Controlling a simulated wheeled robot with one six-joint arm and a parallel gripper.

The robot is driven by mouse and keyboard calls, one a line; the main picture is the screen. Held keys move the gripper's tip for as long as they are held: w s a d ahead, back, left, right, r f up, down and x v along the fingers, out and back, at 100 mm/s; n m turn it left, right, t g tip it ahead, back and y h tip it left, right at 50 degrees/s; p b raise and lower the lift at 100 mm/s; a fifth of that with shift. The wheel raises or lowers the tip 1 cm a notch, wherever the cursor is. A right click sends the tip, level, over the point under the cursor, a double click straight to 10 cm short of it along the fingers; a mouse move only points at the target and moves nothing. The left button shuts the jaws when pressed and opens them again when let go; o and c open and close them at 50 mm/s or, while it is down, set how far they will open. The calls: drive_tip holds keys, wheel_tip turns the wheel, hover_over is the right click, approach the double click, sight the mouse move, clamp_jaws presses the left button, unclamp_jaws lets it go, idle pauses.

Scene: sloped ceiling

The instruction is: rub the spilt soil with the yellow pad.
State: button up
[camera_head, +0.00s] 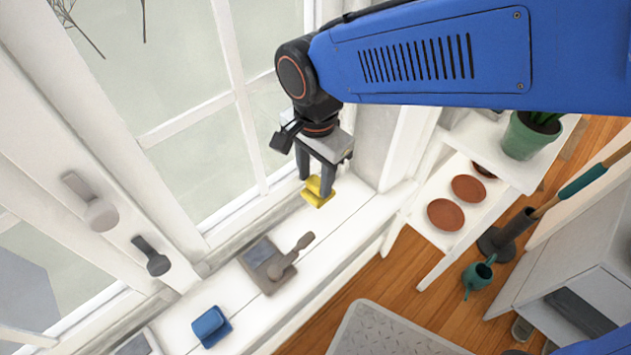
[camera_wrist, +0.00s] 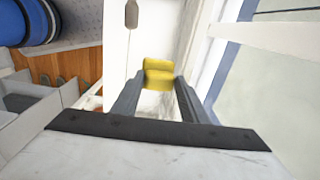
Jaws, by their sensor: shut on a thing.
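The yellow pad (camera_head: 317,198) is at the far end of the white sill (camera_head: 340,229), near the window corner. My gripper (camera_head: 315,186) is shut on it, with the fingers pointing down. In the wrist view the yellow pad (camera_wrist: 158,76) shows between the tips of my gripper (camera_wrist: 156,88). I cannot tell whether the pad touches the sill or hangs just above it. I cannot make out any spilt soil in either view; some of the sill is hidden behind the pad and fingers.
A grey plate with a grey handled tool (camera_head: 290,258) lies on the sill nearer me, then a blue block (camera_head: 211,326). The window frame (camera_head: 248,130) runs along the left. A white shelf with terracotta saucers (camera_head: 445,214) and a plant pot (camera_head: 528,137) stands right.

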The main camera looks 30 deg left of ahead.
drive_tip(key=shift+a+r, duration=0.2)
drive_tip(key=shift+r, duration=0.25)
drive_tip(key=shift+r, duration=1.5)
